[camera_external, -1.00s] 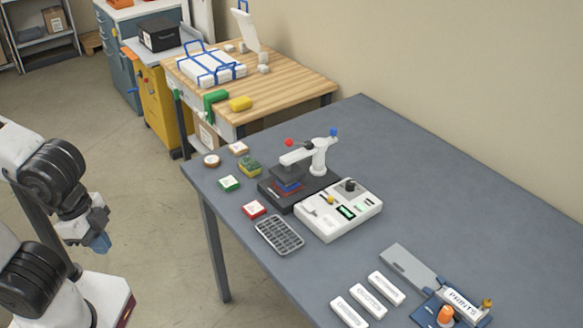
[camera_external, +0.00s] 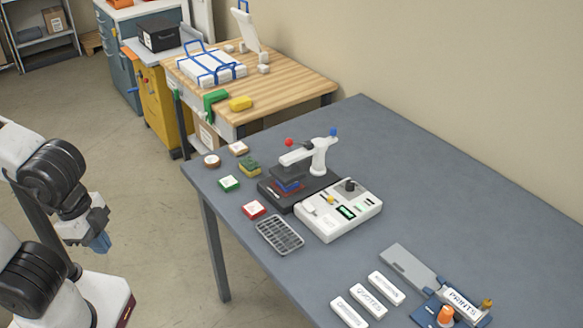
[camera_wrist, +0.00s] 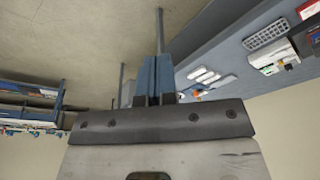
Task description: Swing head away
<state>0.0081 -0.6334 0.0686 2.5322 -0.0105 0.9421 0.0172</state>
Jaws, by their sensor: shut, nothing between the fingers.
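The press head is a white swing arm (camera_external: 312,154) on a post at the back of a dark base (camera_external: 270,189). The arm reaches left over the base, with a dark block (camera_external: 286,172) under it. A red knob (camera_external: 289,142) is at the arm's free end and a blue knob (camera_external: 333,132) tops the post. Red and blue layers (camera_external: 289,186) show under the block. My gripper (camera_external: 101,246) hangs left of the table, well away from the press. In the wrist view its blue fingers (camera_wrist: 153,80) are together with nothing between them.
A white control box (camera_external: 338,210) stands right of the base. A grey grid tray (camera_external: 279,235), small coloured pads (camera_external: 229,184) and several white labelled blocks (camera_external: 367,301) lie on the grey table (camera_external: 440,200). A wooden bench (camera_external: 290,85) stands behind. Open floor surrounds my gripper.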

